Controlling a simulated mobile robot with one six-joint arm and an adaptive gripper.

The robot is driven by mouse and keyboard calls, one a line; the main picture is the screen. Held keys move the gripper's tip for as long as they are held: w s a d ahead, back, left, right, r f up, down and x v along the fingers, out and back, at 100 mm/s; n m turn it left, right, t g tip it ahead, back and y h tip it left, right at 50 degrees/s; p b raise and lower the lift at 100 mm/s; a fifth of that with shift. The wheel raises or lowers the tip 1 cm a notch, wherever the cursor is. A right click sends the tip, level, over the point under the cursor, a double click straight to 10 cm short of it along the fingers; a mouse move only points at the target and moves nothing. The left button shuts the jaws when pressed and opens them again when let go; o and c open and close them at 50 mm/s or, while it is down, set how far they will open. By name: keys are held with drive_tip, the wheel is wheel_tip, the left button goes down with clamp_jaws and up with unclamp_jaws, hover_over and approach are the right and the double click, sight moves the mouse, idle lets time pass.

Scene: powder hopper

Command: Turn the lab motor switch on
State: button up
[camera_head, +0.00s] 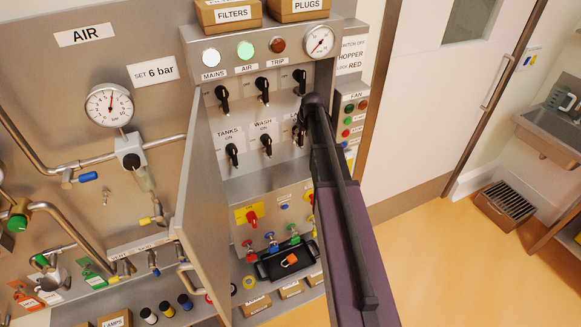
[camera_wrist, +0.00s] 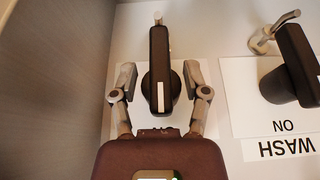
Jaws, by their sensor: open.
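The lab motor switch, a black knob with a white stripe (camera_wrist: 160,97), is in the middle of the wrist view. Its stripe end points toward my gripper's body and its bar lies nearly along the picture's vertical. My gripper (camera_wrist: 160,78) is open, one finger on each side of the knob, with a visible gap on both sides. In the head view the gripper (camera_head: 301,122) is at the right switch of the lower row; my arm hides most of that switch and its label, of which only a starting "L" shows.
The WASH switch (camera_wrist: 292,75) is close by at the right in the wrist view, with its bar tilted; it is left of my gripper in the head view (camera_head: 266,145). The TANKS switch (camera_head: 232,154) is farther left. An open grey cabinet door (camera_head: 203,215) stands left of the panel.

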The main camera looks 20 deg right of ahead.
drive_tip(key=shift+f+h, duration=0.1)
drive_tip(key=shift+h, duration=0.2)
